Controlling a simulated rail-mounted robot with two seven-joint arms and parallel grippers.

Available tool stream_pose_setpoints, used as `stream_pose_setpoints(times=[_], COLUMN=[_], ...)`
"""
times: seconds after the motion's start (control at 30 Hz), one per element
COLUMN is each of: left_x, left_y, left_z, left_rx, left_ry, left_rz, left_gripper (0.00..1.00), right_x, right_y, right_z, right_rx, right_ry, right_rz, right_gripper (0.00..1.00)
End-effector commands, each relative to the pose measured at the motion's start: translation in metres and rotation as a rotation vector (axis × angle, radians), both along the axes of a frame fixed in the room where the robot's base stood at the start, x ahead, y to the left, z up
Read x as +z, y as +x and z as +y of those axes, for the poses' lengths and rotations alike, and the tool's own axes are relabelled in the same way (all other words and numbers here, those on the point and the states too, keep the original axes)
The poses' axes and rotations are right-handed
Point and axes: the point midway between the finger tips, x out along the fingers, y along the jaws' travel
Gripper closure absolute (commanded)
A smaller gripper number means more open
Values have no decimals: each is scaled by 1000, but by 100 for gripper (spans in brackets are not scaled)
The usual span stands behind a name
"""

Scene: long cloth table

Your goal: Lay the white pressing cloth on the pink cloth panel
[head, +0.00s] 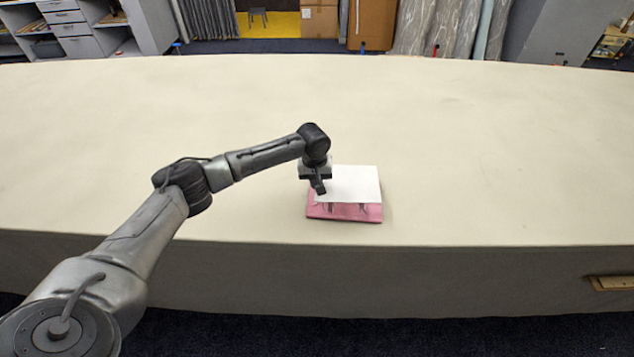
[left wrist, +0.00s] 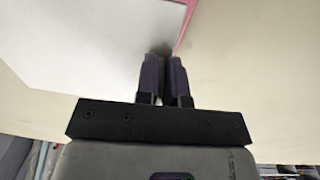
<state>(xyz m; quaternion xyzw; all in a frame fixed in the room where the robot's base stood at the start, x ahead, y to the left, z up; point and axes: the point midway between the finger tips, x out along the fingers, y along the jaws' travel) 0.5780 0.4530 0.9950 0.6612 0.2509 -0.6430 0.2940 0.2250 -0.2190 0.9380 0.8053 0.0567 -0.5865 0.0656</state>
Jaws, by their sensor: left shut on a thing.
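The white pressing cloth (head: 345,182) lies over the back and middle of the pink cloth panel (head: 345,213) near the table's front edge. The panel's front strip shows uncovered, with dark marks along the cloth's front edge. My left gripper (head: 320,191) is at the white cloth's left edge. In the left wrist view, the gripper (left wrist: 163,57) has its fingers close together at the edge of the white cloth (left wrist: 80,45), shut on it. A thin pink edge of the panel (left wrist: 186,28) shows beside it. The right gripper is not in view.
The long cloth-covered table (head: 480,150) is otherwise bare, with wide free room behind and on both sides. Its front edge is close to the panel. A small wooden piece (head: 610,283) sits on the table's front side at far right.

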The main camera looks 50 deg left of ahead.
Motion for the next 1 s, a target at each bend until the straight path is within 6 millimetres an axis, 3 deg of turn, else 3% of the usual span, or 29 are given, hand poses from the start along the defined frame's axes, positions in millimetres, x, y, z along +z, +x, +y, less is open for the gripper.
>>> stream_pose_setpoints(times=[0.03,0.5,1.0], left_x=[-9,-50,-62], left_y=[0,0,0], left_z=[0,0,0], left_rx=[0,0,0], left_ry=[1,-1,-1], left_rz=[-1,1,-1], left_gripper=[100,100,100], right_x=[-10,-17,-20], right_y=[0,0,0], right_z=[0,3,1], right_rx=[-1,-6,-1], right_ry=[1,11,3], right_rz=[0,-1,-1], right_gripper=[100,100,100])
